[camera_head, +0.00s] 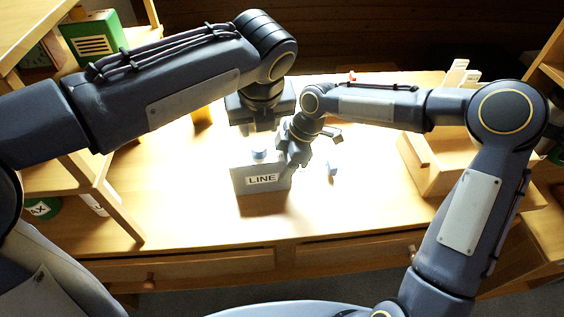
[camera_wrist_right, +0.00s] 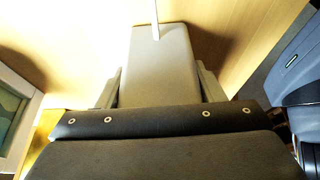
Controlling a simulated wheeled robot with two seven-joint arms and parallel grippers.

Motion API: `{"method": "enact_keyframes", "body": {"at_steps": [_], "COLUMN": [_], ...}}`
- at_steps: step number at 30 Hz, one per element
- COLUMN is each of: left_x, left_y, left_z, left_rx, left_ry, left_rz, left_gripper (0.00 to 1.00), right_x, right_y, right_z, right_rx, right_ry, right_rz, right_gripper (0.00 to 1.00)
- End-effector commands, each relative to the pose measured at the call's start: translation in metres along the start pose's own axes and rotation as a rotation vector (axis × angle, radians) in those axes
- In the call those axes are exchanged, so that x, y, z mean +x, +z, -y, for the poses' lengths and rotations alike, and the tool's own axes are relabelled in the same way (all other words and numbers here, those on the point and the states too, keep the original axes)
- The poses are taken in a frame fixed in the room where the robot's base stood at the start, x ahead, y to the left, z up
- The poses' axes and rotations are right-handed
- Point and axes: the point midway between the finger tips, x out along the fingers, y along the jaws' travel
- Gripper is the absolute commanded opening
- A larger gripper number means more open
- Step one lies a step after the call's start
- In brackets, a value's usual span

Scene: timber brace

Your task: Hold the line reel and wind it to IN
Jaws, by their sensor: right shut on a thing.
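A pale blue knob (camera_head: 259,154) shows on top. My right gripper (camera_head: 291,158) is at the reel's right side and is shut on it. In the right wrist view the grey body (camera_wrist_right: 160,65) sits between the two fingers, with a thin white strip at its far end. My left gripper (camera_head: 261,128) is above and behind the knob, pointing down. Its fingertips are too dark and overlapped to tell their opening or any contact.
A small pale blue piece (camera_head: 333,168) lies on the table right of the reel. A wooden box (camera_head: 430,165) stands further right. The front table strip is clear.

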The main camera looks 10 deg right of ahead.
Motion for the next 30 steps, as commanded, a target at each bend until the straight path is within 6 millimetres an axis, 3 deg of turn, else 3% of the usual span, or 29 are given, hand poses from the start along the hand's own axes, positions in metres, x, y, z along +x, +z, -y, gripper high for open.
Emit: {"method": "enact_keyframes", "body": {"at_steps": [3, 8, 30], "left_x": [0.0, 0.0, -0.003], "left_y": [0.001, 0.004, 0.028], "left_z": [0.0, 0.0, 0.0], "left_rx": [-0.038, -0.272, -2.301], "left_ry": [0.001, 0.01, 0.235], "left_rz": [-0.003, -0.021, -0.069], "left_gripper": [0.55, 0.55, 0.55], "right_x": [0.0, 0.0, 0.0], "right_y": [0.0, -0.001, -0.001], "right_z": [0.0, 0.0, 0.0], "right_rx": [0.0, 0.0, 0.0], "right_ry": [0.001, 0.001, 0.001], "right_rz": [-0.001, -0.001, -0.001], "right_gripper": [0.33, 0.33, 0.33]}}
